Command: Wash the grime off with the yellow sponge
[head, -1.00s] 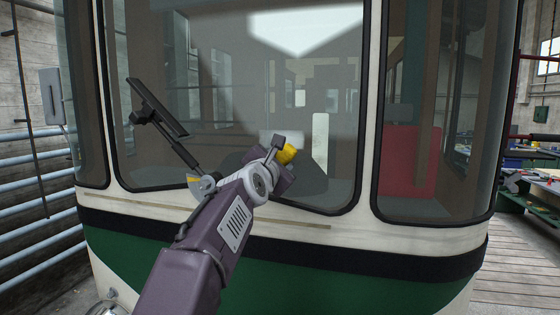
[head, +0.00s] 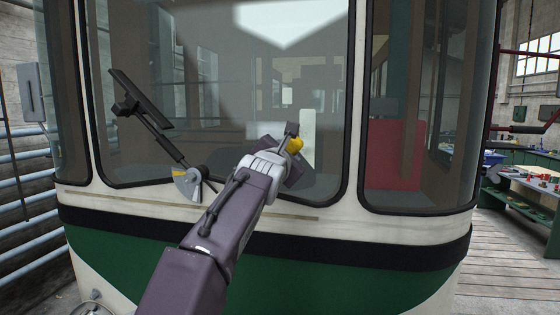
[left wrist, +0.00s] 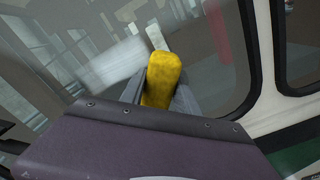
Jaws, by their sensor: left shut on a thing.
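My left gripper (head: 294,145) is shut on the yellow sponge (head: 296,145) in front of the lower right part of the tram's middle windscreen (head: 240,90). In the left wrist view the sponge (left wrist: 163,78) stands up between the two grey fingers, its far end toward the glass. I cannot tell whether it touches the glass. The windscreen looks hazy grey with a bright reflection at the top; I cannot clearly tell grime from reflections. My arm hides part of the lower frame. My right gripper is not in view.
A black wiper-like arm (head: 150,118) stands out before the left of the windscreen, with a pale quadrant piece (head: 187,184) at its foot. Blue-grey rails (head: 25,195) run at the left. A workbench (head: 530,185) and planked floor (head: 505,270) lie at the right.

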